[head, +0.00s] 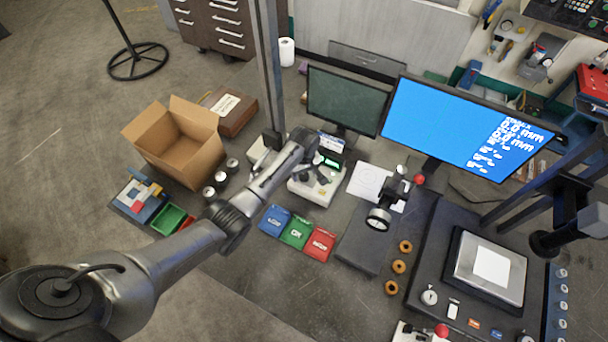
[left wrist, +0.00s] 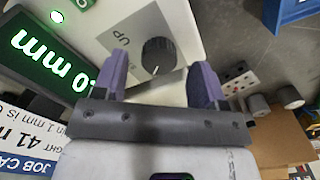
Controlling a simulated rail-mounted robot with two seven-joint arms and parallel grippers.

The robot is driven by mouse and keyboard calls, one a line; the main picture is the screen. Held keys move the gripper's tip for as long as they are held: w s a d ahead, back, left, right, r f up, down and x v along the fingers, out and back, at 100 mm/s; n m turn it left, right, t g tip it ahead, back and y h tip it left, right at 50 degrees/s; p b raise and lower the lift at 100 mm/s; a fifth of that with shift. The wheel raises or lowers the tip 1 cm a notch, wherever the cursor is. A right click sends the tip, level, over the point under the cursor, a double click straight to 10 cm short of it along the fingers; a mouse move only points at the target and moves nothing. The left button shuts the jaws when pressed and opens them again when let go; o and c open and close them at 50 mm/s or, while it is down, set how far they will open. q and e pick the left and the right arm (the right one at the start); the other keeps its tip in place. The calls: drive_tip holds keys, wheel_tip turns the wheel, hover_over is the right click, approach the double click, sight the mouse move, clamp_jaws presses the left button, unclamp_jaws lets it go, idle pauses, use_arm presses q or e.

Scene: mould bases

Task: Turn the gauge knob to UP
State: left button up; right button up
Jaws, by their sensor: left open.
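The printed word UP (left wrist: 123,39) is to the knob's upper left. A small pale mark shows on the knob's lower side in the picture. My left gripper (left wrist: 160,77) is open, its purple fingers apart on either side of the knob; I cannot tell whether they touch it. The green display (left wrist: 45,62) reads in mm. My right gripper is not in view.
A job card (left wrist: 28,140) lies near the gauge. Blue (head: 275,219), green (head: 297,232) and red (head: 319,244) trays sit in front of it. An open cardboard box (head: 178,145) stands to the left, and a dark monitor (head: 343,101) stands behind.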

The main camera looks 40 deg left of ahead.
use_arm(q)
drive_tip(key=shift+f, duration=1.1)
drive_tip(key=shift+c, duration=0.4)
drive_tip(key=c, duration=0.8)
drive_tip(key=shift+c, duration=0.2)
